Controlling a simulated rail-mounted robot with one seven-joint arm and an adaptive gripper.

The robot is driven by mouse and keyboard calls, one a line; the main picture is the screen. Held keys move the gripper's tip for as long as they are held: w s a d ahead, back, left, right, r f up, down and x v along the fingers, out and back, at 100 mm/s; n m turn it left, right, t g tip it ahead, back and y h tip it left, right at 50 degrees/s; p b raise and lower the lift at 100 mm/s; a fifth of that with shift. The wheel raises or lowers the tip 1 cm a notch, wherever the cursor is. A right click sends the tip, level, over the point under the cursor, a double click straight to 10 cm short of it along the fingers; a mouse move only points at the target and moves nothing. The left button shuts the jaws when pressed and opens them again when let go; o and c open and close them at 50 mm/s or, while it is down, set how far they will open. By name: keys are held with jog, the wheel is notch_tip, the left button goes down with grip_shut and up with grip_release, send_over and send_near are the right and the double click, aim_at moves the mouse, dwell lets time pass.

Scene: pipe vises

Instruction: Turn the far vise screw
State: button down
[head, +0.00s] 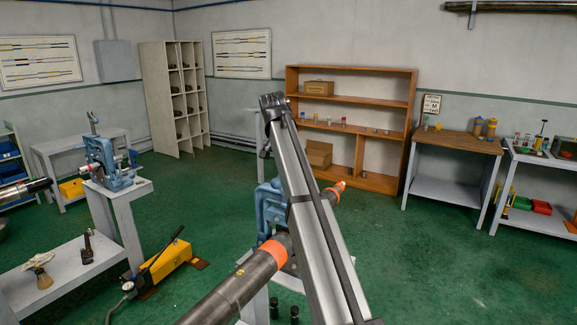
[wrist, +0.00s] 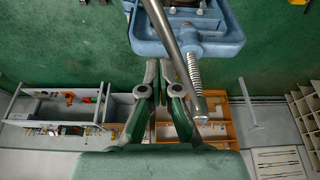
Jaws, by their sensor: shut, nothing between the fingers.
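One blue vise (head: 270,207) stands mid-picture in the head view, partly hidden behind my grey arm. A dark pipe (head: 238,287) with orange bands runs through there. In the wrist view a blue vise body (wrist: 215,38) fills the top. Its threaded screw (wrist: 194,70) points down the picture, and a long grey bar (wrist: 168,35) slants across beside it. My gripper (wrist: 158,70) is shut and empty, its tips just left of the bar and screw; I cannot tell whether they touch the bar. A second blue vise (head: 101,160) stands on a pedestal at left.
A yellow hydraulic pump (head: 165,268) stands on the floor at left, near a low grey bench (head: 55,285). A wooden shelf (head: 378,184) and workbenches (head: 450,190) line the back and right. The green floor between is mostly clear.

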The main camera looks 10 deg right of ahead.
dwell(0.4)
notch_tip(320, 180, up, 9)
jog(key=b, duration=0.2)
jog(key=shift+d+r, duration=0.2)
jog(key=shift+d, duration=0.15)
jog(key=c, duration=1.4)
grip_release()
jog(key=shift+r, duration=0.15)
jog(key=shift+o, duration=1.1)
jog(key=d+b, duration=0.1)
jog(key=r+b, duration=0.1)
jog(key=d+b, duration=0.1)
jog(key=shift+s+d+r, duration=0.25)
jog(key=shift+s+d, duration=0.05)
jog(key=shift+d, duration=0.05)
notch_tip(320, 180, up, 4)
jog(key=a+n+t+y+b, duration=0.1)
jog(key=a+n+y, duration=0.1)
jog(key=n+y, duration=0.1)
jog(key=shift+t, duration=0.3)
jog(key=p+x, duration=0.1)
jog(key=x, duration=0.4)
jog(key=p+x, duration=0.1)
jog(key=x, duration=0.5)
jog(key=p+x, duration=0.2)
jog(key=x, duration=0.4)
jog(key=shift+s+f, duration=0.2)
jog(key=shift+s, duration=0.1)
